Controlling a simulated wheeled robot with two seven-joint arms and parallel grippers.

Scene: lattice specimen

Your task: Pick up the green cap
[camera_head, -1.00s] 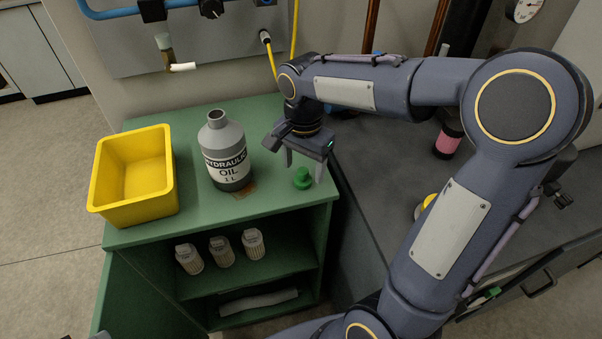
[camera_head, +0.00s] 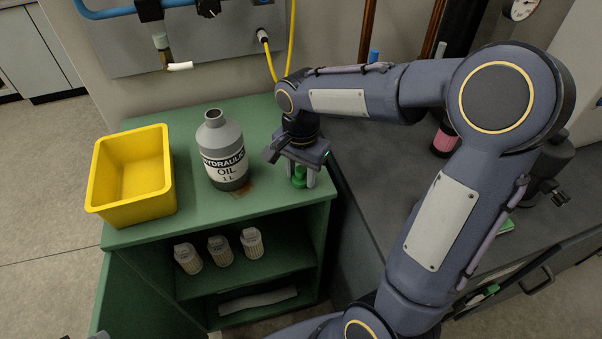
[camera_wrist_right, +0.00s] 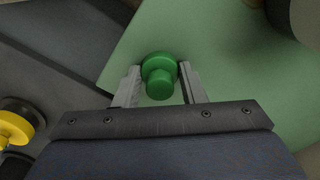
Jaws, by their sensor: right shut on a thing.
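The green cap (camera_head: 299,176) stands on the green cabinet top (camera_head: 262,205) near its right front corner. My right gripper (camera_head: 300,178) is lowered over it from above, with one finger on each side. In the right wrist view the cap (camera_wrist_right: 159,76) sits between the two fingertips of the right gripper (camera_wrist_right: 160,82), which is shut on it. The cap appears to be still at the cabinet's surface. My left gripper does not show.
A grey hydraulic oil bottle (camera_head: 222,152), open at its neck, stands left of the cap. A yellow bin (camera_head: 132,212) is at the cabinet's left. Several white filters (camera_head: 220,251) stand on the shelf below. A dark worktop (camera_head: 375,185) lies to the right.

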